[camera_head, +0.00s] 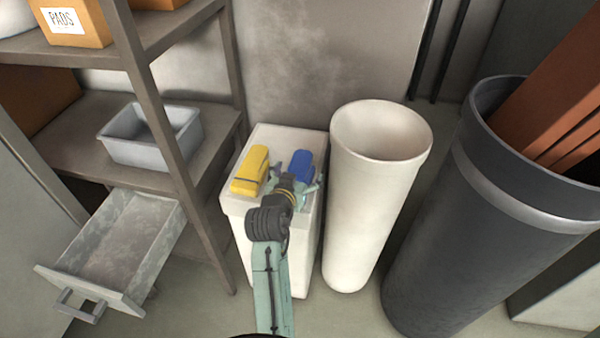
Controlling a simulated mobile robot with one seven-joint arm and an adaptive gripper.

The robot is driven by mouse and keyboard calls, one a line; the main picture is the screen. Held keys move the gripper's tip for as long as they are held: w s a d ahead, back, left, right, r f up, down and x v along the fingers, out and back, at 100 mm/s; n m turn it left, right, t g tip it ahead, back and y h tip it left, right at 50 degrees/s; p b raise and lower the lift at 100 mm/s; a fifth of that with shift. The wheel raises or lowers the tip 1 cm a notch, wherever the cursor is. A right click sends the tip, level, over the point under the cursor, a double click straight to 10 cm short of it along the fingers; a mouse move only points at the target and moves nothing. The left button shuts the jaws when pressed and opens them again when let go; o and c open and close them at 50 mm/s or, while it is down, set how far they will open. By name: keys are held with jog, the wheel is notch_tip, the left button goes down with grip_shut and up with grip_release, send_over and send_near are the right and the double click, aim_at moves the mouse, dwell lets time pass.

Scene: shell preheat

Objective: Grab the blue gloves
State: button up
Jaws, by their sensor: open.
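The blue gloves (301,164) lie on top of a white box-like stand (262,140), near its right edge. They show as a folded blue bundle, and their near end is partly hidden by my gripper. My gripper (297,180) is open at the near end of the blue gloves, with its fingers spread to either side. I cannot tell whether the fingers touch them.
A tall white bin (365,200) stands close on the right of the stand, and a large dark bin (460,220) holds brown boards farther right. Metal shelving (175,120) with a grey tray (150,152) is on the left. An open drawer (75,262) juts out below it.

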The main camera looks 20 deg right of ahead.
jog(key=shift+w+d+f, duration=0.2)
jog(key=shift+w, duration=0.1)
jog(key=shift+c, duration=0.3)
jog(key=c, duration=1.3)
